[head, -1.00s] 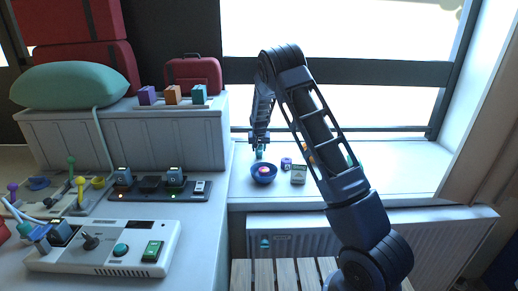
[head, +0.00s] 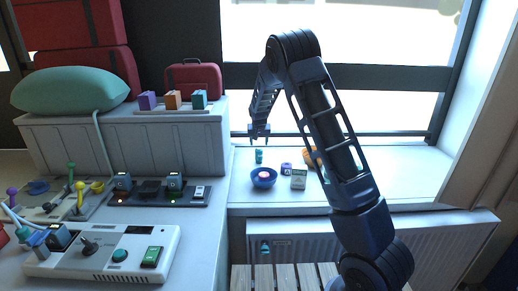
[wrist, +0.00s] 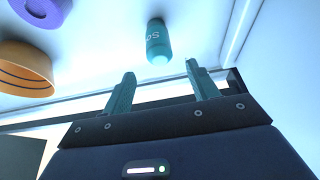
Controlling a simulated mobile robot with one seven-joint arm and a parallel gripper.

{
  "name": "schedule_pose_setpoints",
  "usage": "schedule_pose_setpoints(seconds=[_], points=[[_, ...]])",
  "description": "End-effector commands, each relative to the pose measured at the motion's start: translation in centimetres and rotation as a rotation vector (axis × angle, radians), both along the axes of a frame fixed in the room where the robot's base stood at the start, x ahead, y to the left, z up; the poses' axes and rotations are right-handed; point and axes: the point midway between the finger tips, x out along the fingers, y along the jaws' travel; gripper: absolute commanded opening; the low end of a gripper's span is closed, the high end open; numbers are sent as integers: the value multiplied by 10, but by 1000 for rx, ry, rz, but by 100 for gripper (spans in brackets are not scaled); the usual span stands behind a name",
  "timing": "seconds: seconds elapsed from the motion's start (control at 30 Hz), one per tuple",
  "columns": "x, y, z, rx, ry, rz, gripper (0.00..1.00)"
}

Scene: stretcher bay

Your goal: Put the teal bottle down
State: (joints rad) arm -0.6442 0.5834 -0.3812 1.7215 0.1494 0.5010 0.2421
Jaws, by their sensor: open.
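The teal bottle (head: 259,156) stands upright on the white windowsill, behind the blue bowl. In the wrist view the bottle (wrist: 158,42) shows just beyond the fingertips, apart from them, with part of some lettering on its side. My gripper (head: 260,133) is open and empty, above the bottle in the head view. Its two fingers also show spread apart in the wrist view (wrist: 160,75).
On the sill (head: 400,179) near the bottle are a blue bowl (head: 257,180) with a pinkish thing in it, a small labelled box (head: 299,180), a purple ring (head: 286,167) and an orange round thing (head: 308,159), partly behind my arm. The sill's right part is clear.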

Motion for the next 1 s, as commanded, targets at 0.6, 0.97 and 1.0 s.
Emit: schedule_pose_setpoints(seconds=[0.6, 0.97, 1.0], points=[[-23, -18, 48, 16, 7, -11, 59], [-100, -99, 133, 82, 34, -28, 59], [-110, -107, 142, 89, 36, -29, 59]])
